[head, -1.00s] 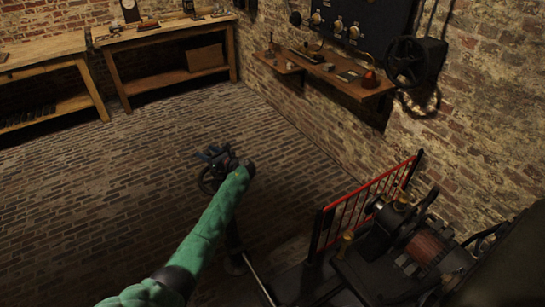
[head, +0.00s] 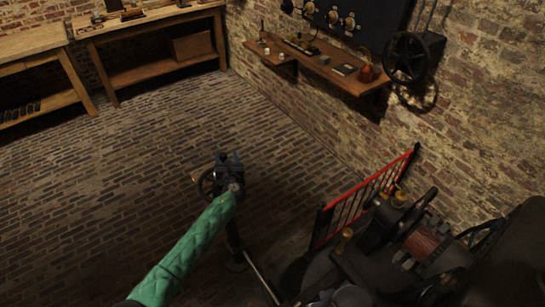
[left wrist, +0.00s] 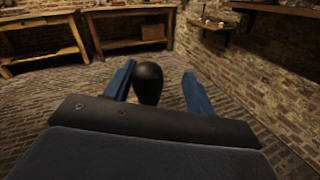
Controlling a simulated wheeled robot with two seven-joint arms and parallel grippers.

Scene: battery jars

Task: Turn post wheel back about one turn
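The post wheel (head: 206,184) is a dark spoked wheel on a thin floor post, left of the red railing. My left gripper (head: 228,158), on the green-sleeved arm, is at the wheel's upper right and partly covers it. In the left wrist view my left gripper's two blue fingers (left wrist: 165,86) are spread. A black rounded knob (left wrist: 148,83) stands between them, close to the left finger, with a clear gap to the right finger. I cannot tell whether the knob belongs to the wheel. My right gripper is not in view.
A red railing (head: 365,195) and dark machinery with a copper coil (head: 425,243) stand at the lower right. A wall shelf (head: 325,70) and a black wall wheel (head: 407,58) are at the back right. Wooden benches (head: 150,87) line the back. The brick floor (head: 110,170) is open.

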